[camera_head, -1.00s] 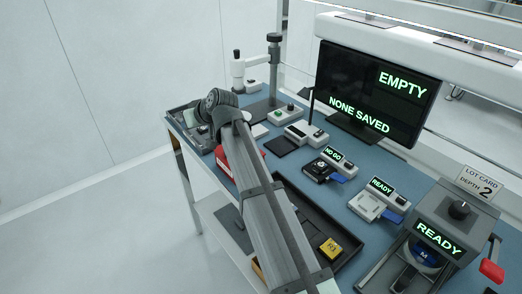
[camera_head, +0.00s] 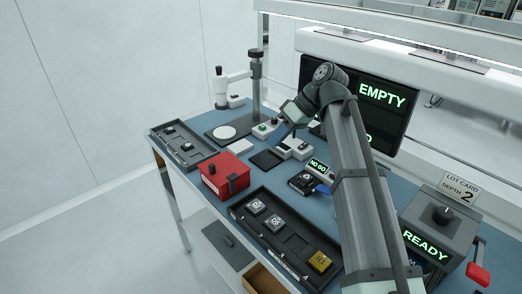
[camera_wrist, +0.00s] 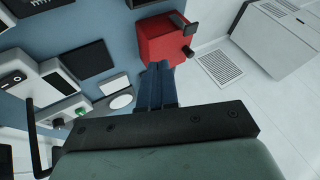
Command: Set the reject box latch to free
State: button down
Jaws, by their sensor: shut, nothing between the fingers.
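The red reject box (camera_head: 222,178) stands near the front edge of the blue bench, left of the middle in the head view. A small dark latch piece (camera_head: 234,184) sits at its front right, and a dark knob (camera_head: 212,168) is at its left. The wrist view shows the red box (camera_wrist: 160,42) beyond my fingers, with the latch piece (camera_wrist: 178,19) and knob (camera_wrist: 188,51) on its right. Which setting the latch is in I cannot tell. My gripper (camera_head: 279,138) has its blue fingers shut and empty, right of the box and apart from it.
A dark tray (camera_head: 281,245) with several square parts lies right of the box. A grey tray (camera_head: 180,146) lies to its left. A white disc (camera_head: 224,132) and small consoles stand behind. A machine with a red handle (camera_head: 478,273) is at the right.

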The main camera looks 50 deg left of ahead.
jog(key=x, duration=0.9)
send_near(234, 185)
jog(key=shift+s+a+f, duration=0.35)
jog(key=shift+a+f, duration=0.1)
jog(key=shift+a, duration=0.1)
jog(key=shift+s+a+f, duration=0.3)
jog(key=shift+a+f, duration=0.15)
jog(key=shift+a, duration=0.1)
